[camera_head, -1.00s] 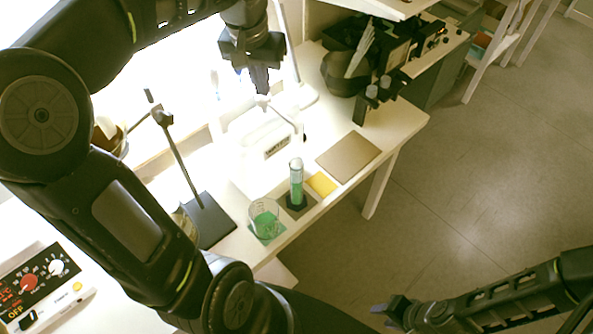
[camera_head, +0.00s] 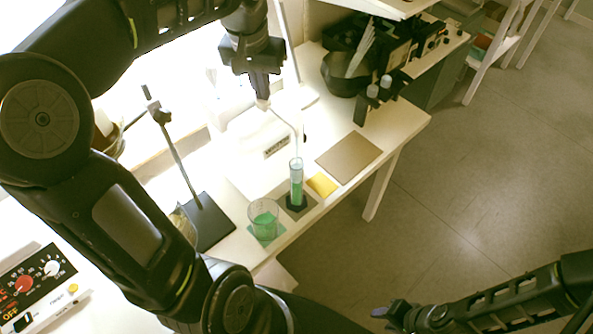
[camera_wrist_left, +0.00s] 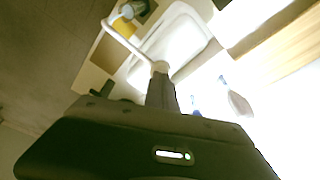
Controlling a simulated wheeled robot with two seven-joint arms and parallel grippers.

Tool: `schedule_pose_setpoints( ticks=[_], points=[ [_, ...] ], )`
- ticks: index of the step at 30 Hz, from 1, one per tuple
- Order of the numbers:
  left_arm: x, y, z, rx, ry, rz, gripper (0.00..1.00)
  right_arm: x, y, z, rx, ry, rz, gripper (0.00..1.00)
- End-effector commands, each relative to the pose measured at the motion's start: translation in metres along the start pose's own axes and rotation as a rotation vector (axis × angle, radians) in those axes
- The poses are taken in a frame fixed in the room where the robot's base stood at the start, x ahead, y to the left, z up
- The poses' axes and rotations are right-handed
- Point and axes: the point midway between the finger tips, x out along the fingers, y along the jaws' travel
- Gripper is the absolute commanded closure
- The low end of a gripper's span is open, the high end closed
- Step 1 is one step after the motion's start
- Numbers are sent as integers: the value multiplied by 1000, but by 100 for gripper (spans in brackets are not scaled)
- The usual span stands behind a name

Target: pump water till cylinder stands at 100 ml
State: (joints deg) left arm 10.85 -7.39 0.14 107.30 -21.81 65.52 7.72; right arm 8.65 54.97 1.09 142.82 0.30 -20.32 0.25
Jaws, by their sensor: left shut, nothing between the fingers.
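The slim clear cylinder (camera_head: 297,188) stands upright on a dark base, with green liquid inside; I cannot read its scale. The white pump bottle (camera_head: 276,150) stands behind it. Its bent white spout reaches over the cylinder's mouth in the head view. In the left wrist view the spout (camera_wrist_left: 122,38) also ends by the cylinder (camera_wrist_left: 133,9). My left gripper (camera_head: 262,94) is shut and empty, pointing down with its fingertips at the pump head (camera_wrist_left: 159,67). My right gripper (camera_head: 384,312) is low over the floor, far from the bench; its jaws are unclear.
A stand with a dark base (camera_head: 208,224) and a control box (camera_head: 40,285) are further left.

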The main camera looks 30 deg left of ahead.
Motion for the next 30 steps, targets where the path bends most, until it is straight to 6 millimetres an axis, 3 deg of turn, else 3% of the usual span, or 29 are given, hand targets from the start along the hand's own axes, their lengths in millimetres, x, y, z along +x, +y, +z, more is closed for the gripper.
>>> schedule_pose_setpoints(
  ticks=[5,18,30],
  points=[
    [-1,0,1,0,-7,0,100,-3,-1,0,0,0,0,64],
    [-26,0,-5,0,-4,0,100,-21,-8,0,0,0,0,64],
    [-26,0,-5,0,-3,0,100,-20,-8,0,0,0,0,64]
  ],
)
